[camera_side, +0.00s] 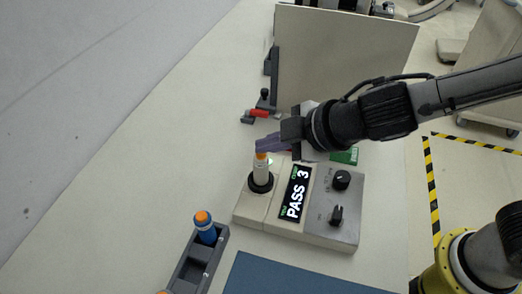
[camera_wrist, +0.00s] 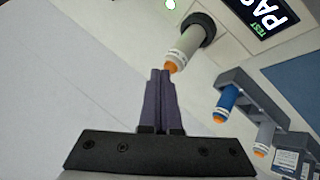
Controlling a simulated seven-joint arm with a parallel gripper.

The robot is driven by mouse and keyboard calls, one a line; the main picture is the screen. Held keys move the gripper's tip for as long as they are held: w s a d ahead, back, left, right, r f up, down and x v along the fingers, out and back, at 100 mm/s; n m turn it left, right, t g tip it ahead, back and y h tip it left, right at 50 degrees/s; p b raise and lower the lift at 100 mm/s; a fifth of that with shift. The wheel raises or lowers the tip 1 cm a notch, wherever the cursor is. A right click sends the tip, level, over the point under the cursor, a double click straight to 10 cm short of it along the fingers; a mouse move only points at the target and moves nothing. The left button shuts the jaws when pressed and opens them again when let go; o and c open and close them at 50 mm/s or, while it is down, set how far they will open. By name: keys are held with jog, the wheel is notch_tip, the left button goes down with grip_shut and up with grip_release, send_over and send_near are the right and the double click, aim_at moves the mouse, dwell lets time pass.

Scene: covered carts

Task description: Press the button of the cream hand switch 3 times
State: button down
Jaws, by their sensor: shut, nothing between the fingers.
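The cream hand switch (camera_side: 261,172) stands upright in a black round socket on a tester box (camera_side: 325,236), with its orange button (camera_side: 261,156) on top. It also shows in the wrist view, the cream body (camera_wrist: 188,45) and the orange button (camera_wrist: 171,67). The tester's display (camera_side: 294,194) reads "PASS 3", and a green light glows beside the switch. My gripper (camera_side: 261,146) is shut and empty, its purple fingertips at the orange button. In the wrist view the fingertips (camera_wrist: 161,73) appear just beside the button; I cannot tell whether they touch it.
A dark holder (camera_side: 188,274) near the front carries a blue hand switch (camera_side: 205,228) with an orange top; a pale one (camera_wrist: 266,135) stands beside it. A blue mat (camera_side: 290,277) lies in front. A beige panel (camera_side: 340,62) rises behind. The table's left side is clear.

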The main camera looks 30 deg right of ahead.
jog(key=shift+r, duration=0.65)
jog(key=shift+r, duration=2.5)
